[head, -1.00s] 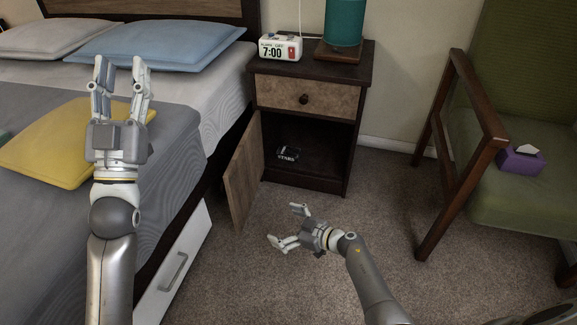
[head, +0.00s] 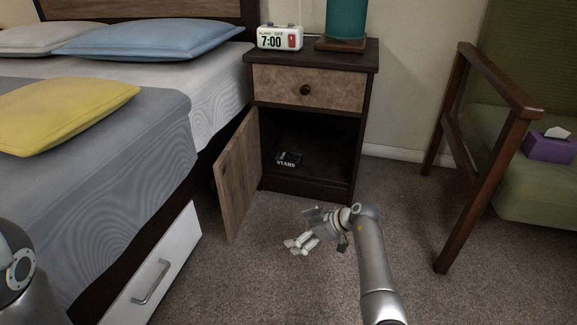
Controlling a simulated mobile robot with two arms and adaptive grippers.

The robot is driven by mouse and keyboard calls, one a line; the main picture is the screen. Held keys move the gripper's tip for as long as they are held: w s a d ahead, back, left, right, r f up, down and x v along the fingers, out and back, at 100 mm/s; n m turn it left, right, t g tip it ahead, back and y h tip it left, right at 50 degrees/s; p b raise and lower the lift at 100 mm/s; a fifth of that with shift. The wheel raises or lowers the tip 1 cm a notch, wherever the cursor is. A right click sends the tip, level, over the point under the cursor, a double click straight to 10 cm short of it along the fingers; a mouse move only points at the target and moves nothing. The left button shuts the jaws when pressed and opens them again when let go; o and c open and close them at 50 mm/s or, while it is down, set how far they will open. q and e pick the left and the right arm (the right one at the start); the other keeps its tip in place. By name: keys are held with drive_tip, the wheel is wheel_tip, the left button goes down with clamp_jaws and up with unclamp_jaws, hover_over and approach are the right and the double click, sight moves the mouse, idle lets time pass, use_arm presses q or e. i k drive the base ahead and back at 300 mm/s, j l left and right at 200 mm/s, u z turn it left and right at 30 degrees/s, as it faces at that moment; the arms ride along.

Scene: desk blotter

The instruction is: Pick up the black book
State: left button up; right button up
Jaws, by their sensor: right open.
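The black book (head: 289,158) is small, with white lettering that reads "STARS". It lies on the floor of the nightstand's open lower compartment, towards the left side. My right gripper (head: 298,245) is open and empty, low over the carpet in front of the nightstand, below and apart from the book. Its fingers point down and to the left in the head view. My left gripper is out of the picture; only part of my left arm shows at the lower left edge.
The nightstand (head: 366,88) has its door (head: 238,175) swung open on the left and its drawer (head: 306,87) shut. A clock (head: 280,37) and a teal lamp (head: 346,20) stand on top. The bed (head: 110,190) is left, a green chair (head: 540,195) right. Carpet between them is clear.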

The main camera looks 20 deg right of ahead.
sight(285, 157)
drive_tip(key=i+l, duration=0.25)
drive_tip(key=i, duration=0.2)
drive_tip(key=i+l, duration=0.3)
drive_tip(key=i, duration=0.2)
drive_tip(key=i+l, duration=0.25)
drive_tip(key=i, duration=0.2)
